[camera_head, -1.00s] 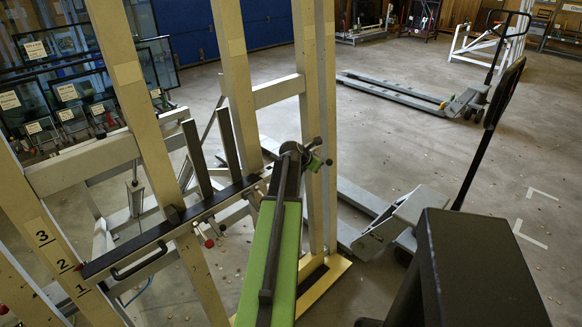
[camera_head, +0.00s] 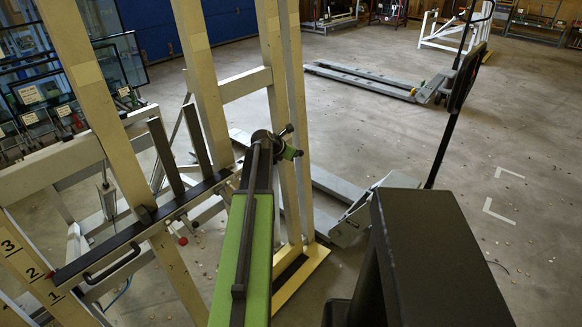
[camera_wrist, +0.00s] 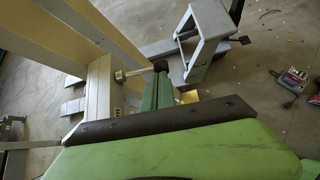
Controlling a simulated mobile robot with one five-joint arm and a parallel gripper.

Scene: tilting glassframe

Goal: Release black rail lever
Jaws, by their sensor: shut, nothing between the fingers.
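The black rail (camera_head: 150,232) runs diagonally across the pale uprights of the frame in the head view. A dark curved lever handle (camera_head: 112,264) hangs along its lower left part. Two dark upright bars (camera_head: 165,158) rise from the rail. My gripper (camera_head: 289,150) is at the far end of my green arm, right of the rail's upper end and well away from the lever handle. It appears small and partly hidden by the wrist. In the wrist view my gripper (camera_wrist: 160,72) shows shut, with nothing held, beside a pale frame post. The lever is not clear in that view.
Pale uprights (camera_head: 207,85) stand close left of my arm. A pallet truck (camera_head: 375,80) stands at the back right, and another grey truck (camera_head: 350,218) is just beyond the frame. Glass panes (camera_head: 90,70) lean at the back left. The floor at right is mostly clear.

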